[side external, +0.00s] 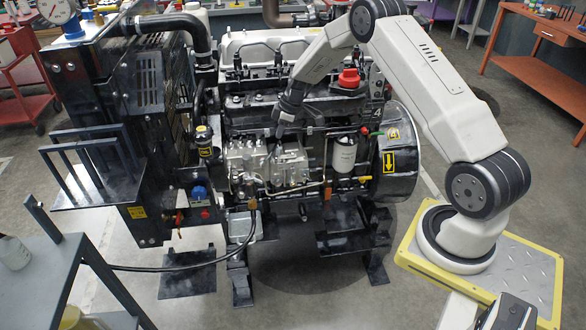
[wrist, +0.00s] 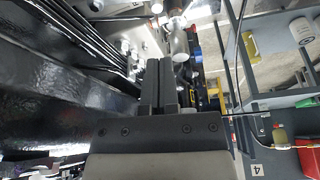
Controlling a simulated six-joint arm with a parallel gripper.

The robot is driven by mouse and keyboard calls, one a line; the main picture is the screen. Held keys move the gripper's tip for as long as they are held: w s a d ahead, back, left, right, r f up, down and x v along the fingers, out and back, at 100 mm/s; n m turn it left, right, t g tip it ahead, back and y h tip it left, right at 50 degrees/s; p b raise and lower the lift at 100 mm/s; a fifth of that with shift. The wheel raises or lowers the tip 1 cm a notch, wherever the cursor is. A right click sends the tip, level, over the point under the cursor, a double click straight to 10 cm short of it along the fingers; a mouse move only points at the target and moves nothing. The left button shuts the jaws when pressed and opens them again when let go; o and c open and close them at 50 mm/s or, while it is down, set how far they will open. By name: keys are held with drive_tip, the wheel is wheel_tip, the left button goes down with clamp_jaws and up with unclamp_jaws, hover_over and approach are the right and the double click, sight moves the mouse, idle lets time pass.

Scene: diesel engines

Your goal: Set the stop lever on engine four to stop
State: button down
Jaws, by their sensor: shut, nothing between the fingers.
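My gripper (side external: 281,128) is shut and empty, pointing down just above the silver injection pump (side external: 290,165) on the engine's near side. In the wrist view my gripper (wrist: 158,62) shows two dark fingers together, with a silver cylindrical part (wrist: 179,40) just past the tips. I cannot pick out the stop lever for sure or tell its position. A small red knob (side external: 365,131) sits above the white filter. Whether the fingers touch anything is unclear.
The radiator frame (side external: 150,90) stands left of the engine. A white filter (side external: 344,153) and dark hoses crowd the near side. A grey cart (side external: 40,270) is at lower left, and a red-brown bench (side external: 545,75) at upper right. Open floor lies in front.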

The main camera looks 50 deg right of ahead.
sight(277, 157)
drive_tip(key=shift+x, duration=5)
drive_tip(key=shift+s+d+n, duration=0.2)
drive_tip(key=shift+s+n, duration=0.15)
drive_tip(key=shift+n, duration=0.15)
drive_tip(key=shift+s+d+n+g+y, duration=0.35)
drive_tip(key=shift+s+n, duration=0.25)
drive_tip(key=shift+n, duration=0.2)
drive_tip(key=shift+s+d+n+g, duration=0.25)
drive_tip(key=shift+s+d+n, duration=0.75)
drive_tip(key=shift+s+d, duration=0.75)
drive_tip(key=shift+w+d, duration=0.1)
drive_tip(key=shift+d, duration=0.1)
drive_tip(key=shift+d, duration=0.1)
